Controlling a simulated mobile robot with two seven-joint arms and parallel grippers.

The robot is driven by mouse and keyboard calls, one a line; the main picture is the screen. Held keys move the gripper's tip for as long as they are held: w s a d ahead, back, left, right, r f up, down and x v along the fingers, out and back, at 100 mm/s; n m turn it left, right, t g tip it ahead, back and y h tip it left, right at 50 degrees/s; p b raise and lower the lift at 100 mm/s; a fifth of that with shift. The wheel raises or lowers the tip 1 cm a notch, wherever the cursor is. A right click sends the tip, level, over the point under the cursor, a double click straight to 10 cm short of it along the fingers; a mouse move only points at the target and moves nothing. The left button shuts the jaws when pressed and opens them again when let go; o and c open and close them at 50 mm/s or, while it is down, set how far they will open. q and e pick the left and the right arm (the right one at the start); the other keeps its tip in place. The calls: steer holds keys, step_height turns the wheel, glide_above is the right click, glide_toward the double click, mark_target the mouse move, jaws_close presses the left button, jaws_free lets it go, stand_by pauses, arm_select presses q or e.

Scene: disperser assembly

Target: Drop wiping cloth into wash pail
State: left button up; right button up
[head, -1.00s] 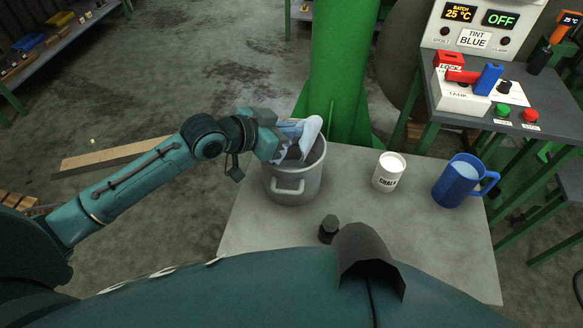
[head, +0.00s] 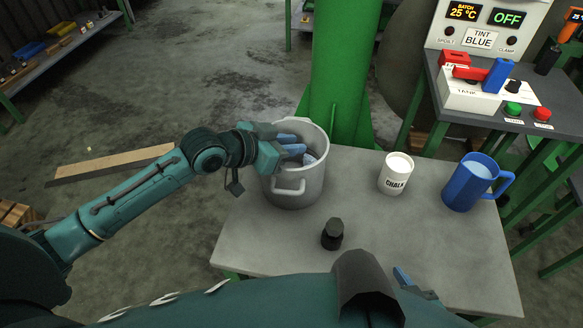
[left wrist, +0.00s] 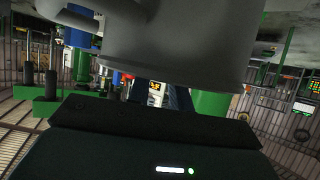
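The grey wash pail (head: 293,189) stands at the left back of the table. Its grey wall also fills the upper middle of the left wrist view (left wrist: 190,45). A small light-blue part of the wiping cloth (head: 309,159) shows inside the pail, below the rim; the rest is hidden. My left gripper (head: 297,145) is over the pail's mouth, with its two blue fingers apart and nothing seen between them. A blue tip, seemingly of my right gripper (head: 403,277), shows at the table's front edge; most of it is hidden.
A white chalk cup (head: 395,176) and a blue mug (head: 469,184) stand right of the pail. A small black knob-like object (head: 332,234) is near the front. A green column (head: 338,75) rises behind the table (head: 420,240). A control bench is at the right.

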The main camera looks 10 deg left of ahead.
arm_select(q)
steer(key=o, duration=1.4)
arm_select(e)
steer(key=shift+s+f, duration=0.1)
